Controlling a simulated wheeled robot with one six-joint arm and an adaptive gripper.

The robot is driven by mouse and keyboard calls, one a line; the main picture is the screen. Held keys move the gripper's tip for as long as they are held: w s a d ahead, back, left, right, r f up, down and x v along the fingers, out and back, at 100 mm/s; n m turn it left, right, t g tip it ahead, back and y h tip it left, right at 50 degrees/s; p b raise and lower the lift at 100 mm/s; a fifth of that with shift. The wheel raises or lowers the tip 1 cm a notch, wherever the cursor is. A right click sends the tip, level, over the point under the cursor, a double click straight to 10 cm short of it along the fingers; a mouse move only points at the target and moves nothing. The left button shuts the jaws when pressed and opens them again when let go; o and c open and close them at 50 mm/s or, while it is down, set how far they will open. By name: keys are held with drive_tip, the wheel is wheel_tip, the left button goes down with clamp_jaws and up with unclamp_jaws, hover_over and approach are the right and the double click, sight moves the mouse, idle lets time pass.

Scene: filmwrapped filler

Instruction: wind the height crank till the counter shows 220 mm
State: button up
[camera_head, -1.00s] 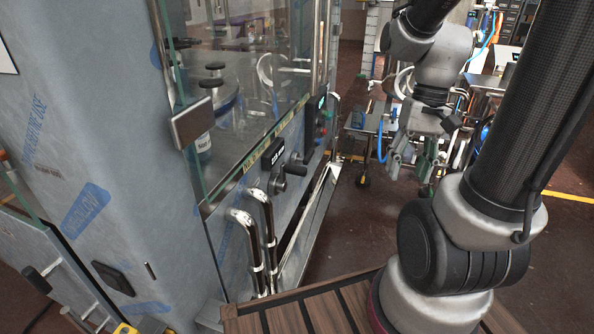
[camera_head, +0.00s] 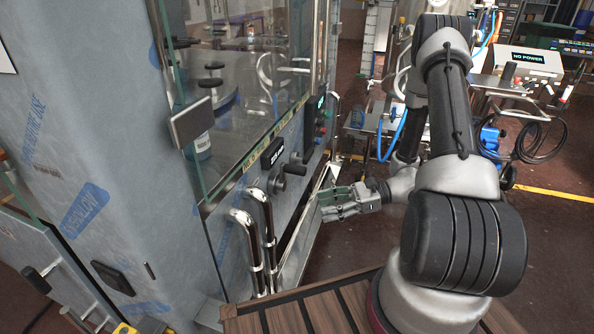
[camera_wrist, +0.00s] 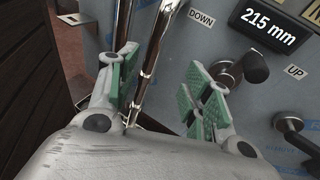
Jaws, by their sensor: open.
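The counter (camera_wrist: 268,27) is a black box on the grey machine panel and reads 215 mm in the wrist view. It also shows in the head view (camera_head: 273,153). The height crank has a dark round knob (camera_wrist: 255,67) just below the counter, between the DOWN and UP labels. In the head view the crank (camera_head: 293,169) sits on the panel beside the counter. My gripper (camera_head: 328,204) is open and empty, to the right of the crank and apart from it. In the wrist view its green-padded fingers (camera_wrist: 163,82) are spread, with the crank beyond the right finger.
Bent chrome pipes (camera_head: 264,225) stand along the machine's lower front; in the wrist view a pipe (camera_wrist: 152,55) runs behind the gap between my fingers. A glass guard (camera_head: 245,100) is above the panel.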

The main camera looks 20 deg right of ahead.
drive_tip(key=w+f+m+t, duration=0.1)
drive_tip(key=w+m+t, duration=0.1)
drive_tip(key=w+t, duration=0.15)
drive_tip(key=m+t, duration=0.2)
drive_tip(key=t, duration=0.2)
approach(297, 170)
drive_tip(key=w+a, duration=0.2)
drive_tip(key=w, duration=0.1)
drive_tip(key=shift+g+h, duration=0.25)
drive_tip(key=shift+h, duration=0.05)
drive_tip(key=x, duration=0.7)
drive_tip(key=shift+f, duration=0.1)
drive_tip(key=shift+c, duration=0.4)
clamp_jaws()
